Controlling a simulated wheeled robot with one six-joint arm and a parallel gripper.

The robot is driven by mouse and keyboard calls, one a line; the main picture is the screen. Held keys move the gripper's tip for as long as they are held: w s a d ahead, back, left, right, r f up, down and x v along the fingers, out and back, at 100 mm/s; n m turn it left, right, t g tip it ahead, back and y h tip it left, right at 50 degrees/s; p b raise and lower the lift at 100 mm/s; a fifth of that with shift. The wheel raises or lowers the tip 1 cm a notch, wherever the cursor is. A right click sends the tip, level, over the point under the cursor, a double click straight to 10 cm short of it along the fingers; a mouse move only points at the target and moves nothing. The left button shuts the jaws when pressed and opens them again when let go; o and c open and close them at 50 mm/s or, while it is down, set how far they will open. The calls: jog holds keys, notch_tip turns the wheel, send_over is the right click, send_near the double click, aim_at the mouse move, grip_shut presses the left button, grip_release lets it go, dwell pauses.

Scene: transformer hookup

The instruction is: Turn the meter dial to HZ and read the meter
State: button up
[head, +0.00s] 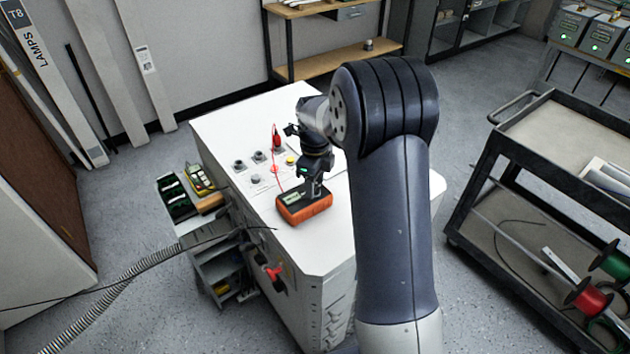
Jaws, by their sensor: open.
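The orange and black meter (305,208) lies on the white cabinet top, near its front edge. Its small display (291,198) shows at the left, but the reading is too small to make out. My gripper (314,188) points down at the meter's right part, at or just above its face. The gripper is open. The dial is hidden under the gripper, so its setting cannot be seen. A red lead (284,172) runs from the meter toward a red probe (277,138) standing on the cabinet top.
Several dark terminals (258,156) and a yellow button (291,160) sit on the white cabinet (225,122) behind the meter. A side tray (178,208) holds tools at the left. A black cart (520,130) with wire spools stands at the right.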

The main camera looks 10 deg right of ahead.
notch_tip(320, 180, up, 11)
jog(key=shift+b, duration=0.35)
jog(key=shift+f, duration=0.1)
dwell(0.3)
notch_tip(320, 180, down, 11)
jog(key=shift+r+p, duration=0.1)
jog(key=shift+p, duration=0.25)
dwell(0.4)
